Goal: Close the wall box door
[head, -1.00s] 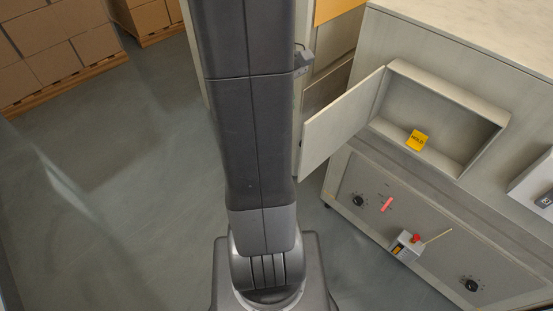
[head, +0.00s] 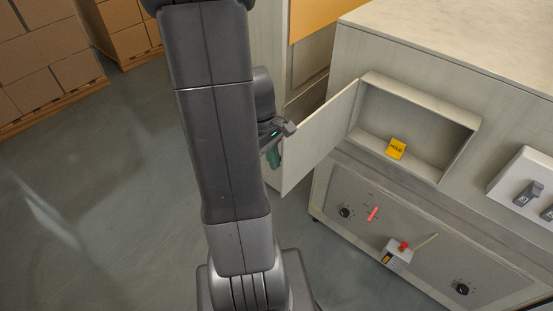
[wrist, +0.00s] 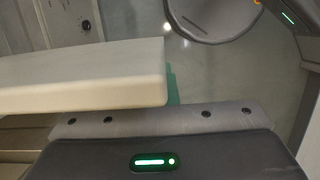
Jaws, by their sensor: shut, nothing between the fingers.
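The wall box (head: 473,135) is an open, shallow pale box on the cabinet front. Its door (head: 318,140) hangs open from the box's left side, swung out toward the left. A yellow HOLD tag (head: 397,149) is inside the box at its lower left. My gripper (head: 274,158) is shut and empty, with green fingers, at the left of the door by its outer side. The wrist view shows the thick door edge (wrist: 85,80) close ahead, with a sliver of green finger beside its end. I cannot tell whether they touch.
The cabinet's lower panel holds black knobs (head: 345,212), a red handle (head: 373,214) and a small box with a red button (head: 397,252). A white switch box (head: 515,178) is at the right. Boxes on pallets (head: 48,60) stand far left; floor between is clear.

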